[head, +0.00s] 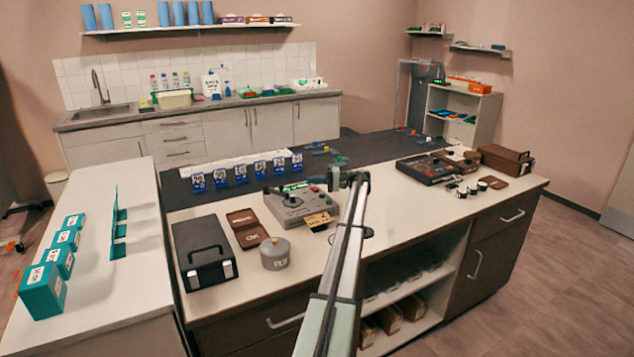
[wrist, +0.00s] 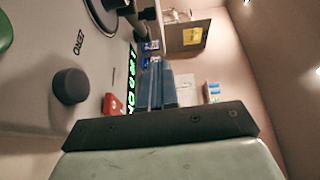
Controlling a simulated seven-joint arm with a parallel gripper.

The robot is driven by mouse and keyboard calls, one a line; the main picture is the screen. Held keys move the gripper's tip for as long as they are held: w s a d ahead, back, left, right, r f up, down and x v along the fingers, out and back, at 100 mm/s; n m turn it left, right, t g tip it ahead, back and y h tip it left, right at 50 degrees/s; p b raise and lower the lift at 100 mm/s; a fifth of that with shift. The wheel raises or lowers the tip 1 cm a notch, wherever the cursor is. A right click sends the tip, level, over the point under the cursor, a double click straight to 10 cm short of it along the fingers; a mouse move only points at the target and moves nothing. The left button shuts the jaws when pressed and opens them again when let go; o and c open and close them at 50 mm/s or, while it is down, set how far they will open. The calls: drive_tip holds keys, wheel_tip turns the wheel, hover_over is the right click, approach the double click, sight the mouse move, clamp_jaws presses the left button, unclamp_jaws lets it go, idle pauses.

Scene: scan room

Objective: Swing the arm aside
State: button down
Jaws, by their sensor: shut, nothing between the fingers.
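My arm reaches up from the bottom of the head view to a grey instrument (head: 292,208) on the middle counter. The instrument has a lit green display and a red button. My gripper (head: 352,178) is at its right rear side, with its fingers shut and empty. In the wrist view the closed blue-grey fingers (wrist: 157,65) point past the instrument's panel (wrist: 45,60), which shows a dark knob (wrist: 70,86), a red button (wrist: 114,104) and green digits. A dark arm-like part (wrist: 146,14) is beyond the fingertips. Whether the fingers touch it I cannot tell.
Blue labelled boxes (head: 240,174) stand behind. A dark device (head: 430,169) is further right. The counter between it and my arm is mostly clear.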

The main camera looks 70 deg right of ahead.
drive_tip(key=x, duration=0.6)
drive_tip(key=shift+w+a, duration=0.3)
drive_tip(key=shift+a, duration=0.25)
drive_tip(key=shift+w+a, duration=0.25)
drive_tip(key=shift+a, duration=0.3)
drive_tip(key=shift+w+a+f, duration=0.1)
drive_tip(key=shift+w+a, duration=0.35)
drive_tip(key=shift+a, duration=0.25)
drive_tip(key=shift+a, duration=0.1)
